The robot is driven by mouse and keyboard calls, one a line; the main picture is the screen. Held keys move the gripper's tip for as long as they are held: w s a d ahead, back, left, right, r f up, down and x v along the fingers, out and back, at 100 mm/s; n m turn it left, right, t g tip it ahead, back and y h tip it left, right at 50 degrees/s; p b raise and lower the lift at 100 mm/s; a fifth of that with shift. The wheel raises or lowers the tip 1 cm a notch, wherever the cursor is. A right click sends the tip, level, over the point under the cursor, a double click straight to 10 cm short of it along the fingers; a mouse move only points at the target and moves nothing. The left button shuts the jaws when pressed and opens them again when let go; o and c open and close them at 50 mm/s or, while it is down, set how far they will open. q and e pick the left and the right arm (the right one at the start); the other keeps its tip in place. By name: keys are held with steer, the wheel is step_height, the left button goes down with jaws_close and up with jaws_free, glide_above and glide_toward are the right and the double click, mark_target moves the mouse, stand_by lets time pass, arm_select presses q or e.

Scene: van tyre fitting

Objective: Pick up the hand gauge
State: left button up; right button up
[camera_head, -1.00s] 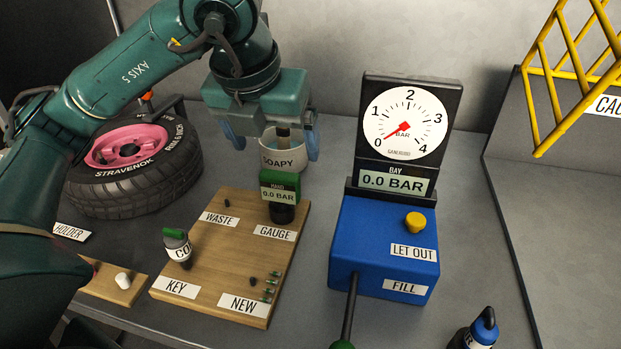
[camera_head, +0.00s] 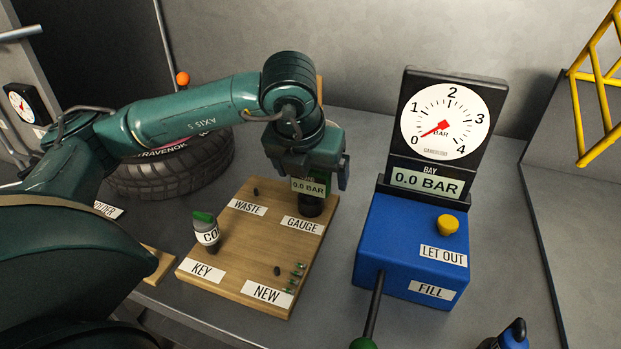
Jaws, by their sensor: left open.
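The hand gauge (camera_head: 309,187) stands upright at the GAUGE label on the wooden board (camera_head: 235,225). Its screen reads 0.0 BAR and its dark base rests on the board. My left gripper (camera_head: 308,184) is directly over it, pointing down, and hides the gauge's green top. The jaws are open, one finger to each side; contact with the gauge cannot be made out. My right gripper is not in view.
A blue box (camera_head: 385,225) with a large dial and a dark lever stands just right of the board. A green-topped key (camera_head: 205,230) stands on the board's left. A tyre (camera_head: 175,175) lies behind my arm. A yellow cage (camera_head: 602,100) is at right.

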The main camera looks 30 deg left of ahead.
arm_select(q)
steer(key=shift+w+f, duration=0.2)
steer(key=shift+f, duration=0.2)
steer(key=c, duration=1.1)
